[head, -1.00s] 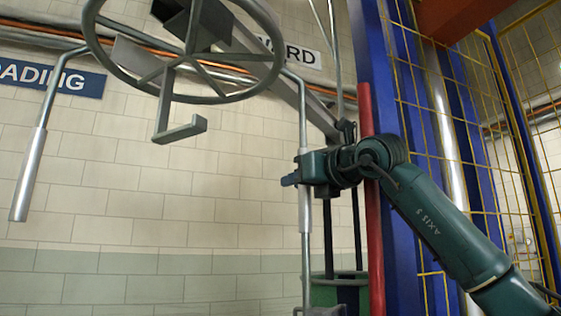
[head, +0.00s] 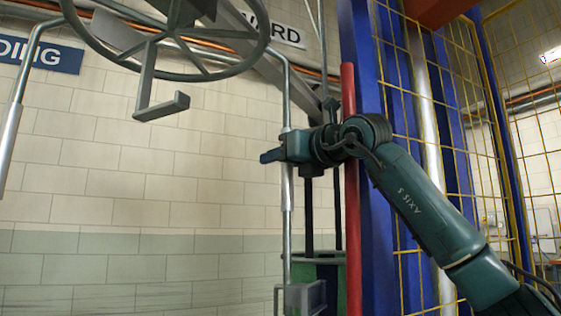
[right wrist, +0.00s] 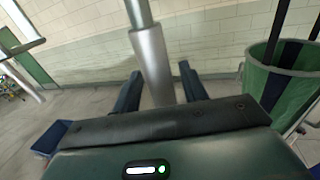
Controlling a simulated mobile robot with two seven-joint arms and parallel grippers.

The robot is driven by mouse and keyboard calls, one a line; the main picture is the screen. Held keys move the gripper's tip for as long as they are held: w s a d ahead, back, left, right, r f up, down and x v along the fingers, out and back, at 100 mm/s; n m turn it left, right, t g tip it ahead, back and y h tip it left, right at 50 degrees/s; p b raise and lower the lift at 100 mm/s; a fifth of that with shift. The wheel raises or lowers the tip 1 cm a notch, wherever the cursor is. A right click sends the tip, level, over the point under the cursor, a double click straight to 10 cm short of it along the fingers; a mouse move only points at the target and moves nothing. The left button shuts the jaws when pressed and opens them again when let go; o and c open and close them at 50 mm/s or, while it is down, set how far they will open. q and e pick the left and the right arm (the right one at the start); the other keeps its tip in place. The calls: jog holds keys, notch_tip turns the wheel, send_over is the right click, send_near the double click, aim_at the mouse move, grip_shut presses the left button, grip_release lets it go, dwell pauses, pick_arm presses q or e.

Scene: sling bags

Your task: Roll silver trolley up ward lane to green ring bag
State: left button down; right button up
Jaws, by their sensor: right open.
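A silver rod (head: 287,200) with a thicker sleeve hangs from the overhead rail, and I take it as part of the silver trolley. In the right wrist view, the silver sleeve (right wrist: 152,60) stands between the fingers of my right gripper (right wrist: 160,85), which are apart. I cannot tell whether either finger touches it. The green bag (head: 327,272) hangs low behind the rod, partly hidden. It also shows in the right wrist view (right wrist: 262,88) with dark straps. My left gripper is out of view.
A grey spoked wheel (head: 205,72) hangs overhead with a hook-shaped bracket (head: 160,108). A second silver handle (head: 8,150) hangs at far left. A red post (head: 351,210), blue columns and a yellow mesh fence (head: 405,180) stand right. A WARD sign (head: 275,25) is behind.

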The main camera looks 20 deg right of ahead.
jog(key=b+v, duration=0.2)
jog(key=v, duration=1)
jog(key=shift+s, duration=0.3)
jog(key=shift+d, duration=0.15)
